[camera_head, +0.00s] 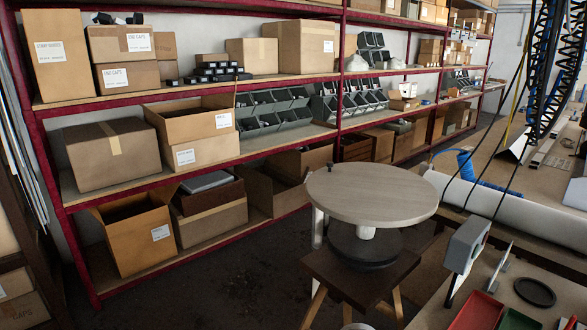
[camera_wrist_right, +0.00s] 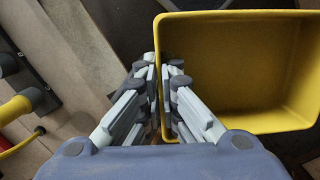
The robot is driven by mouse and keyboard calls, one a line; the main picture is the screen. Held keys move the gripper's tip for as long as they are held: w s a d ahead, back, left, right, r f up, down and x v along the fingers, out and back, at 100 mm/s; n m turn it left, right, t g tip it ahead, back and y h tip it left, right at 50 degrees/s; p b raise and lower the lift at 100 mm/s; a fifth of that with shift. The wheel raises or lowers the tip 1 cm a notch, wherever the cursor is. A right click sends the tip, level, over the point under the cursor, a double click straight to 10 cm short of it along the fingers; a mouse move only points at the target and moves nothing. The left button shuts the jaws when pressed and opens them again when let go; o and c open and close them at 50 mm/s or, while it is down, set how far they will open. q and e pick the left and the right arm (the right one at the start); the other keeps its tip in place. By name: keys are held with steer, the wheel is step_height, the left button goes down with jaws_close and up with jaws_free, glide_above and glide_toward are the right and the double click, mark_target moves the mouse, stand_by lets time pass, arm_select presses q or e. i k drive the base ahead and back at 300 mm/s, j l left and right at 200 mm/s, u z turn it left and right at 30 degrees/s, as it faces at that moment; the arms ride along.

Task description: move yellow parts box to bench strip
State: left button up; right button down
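The yellow parts box (camera_wrist_right: 235,18) fills the upper right of the right wrist view, seen from above, and its inside looks empty. My right gripper (camera_wrist_right: 164,68) has its two fingers on either side of the box's left wall, close together and pinching it. What is under the box is mostly hidden. The box and both grippers are out of the head view. Which surface is the bench strip I cannot tell; a workbench (camera_head: 428,312) runs along the right of the head view.
A red bin (camera_head: 478,312), a green bin (camera_head: 516,321) and a black disc (camera_head: 535,292) are on the bench at lower right. A round wooden top (camera_head: 372,192) on a stool stands mid-view. Shelves with cartons line the back. A yellow-ended tool (camera_wrist_right: 15,108) lies left in the wrist view.

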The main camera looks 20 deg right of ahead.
mark_target(449, 163)
steer(key=i+j+u, duration=0.25)
steer(key=i, duration=0.4)
steer(key=i+u, duration=0.3)
steer(key=i, duration=1.85)
steer(key=i+l+z, duration=0.1)
steer(key=i+z, duration=0.35)
steer(key=i+j+z, duration=0.1)
steer(key=i+z, duration=0.3)
steer(key=i+j+z, duration=0.25)
steer(key=i+z, duration=0.2)
steer(key=i+l+z, duration=0.2)
steer(key=i+z, duration=0.65)
steer(key=i+j+z, duration=0.2)
steer(key=i+z, duration=0.2)
steer(key=i, duration=0.2)
steer(key=i+l+z, duration=0.1)
steer(key=i, duration=0.65)
steer(key=i+l+z, duration=0.1)
steer(key=i, duration=0.65)
steer(key=i+l+z, duration=0.1)
steer(key=i+l, duration=0.65)
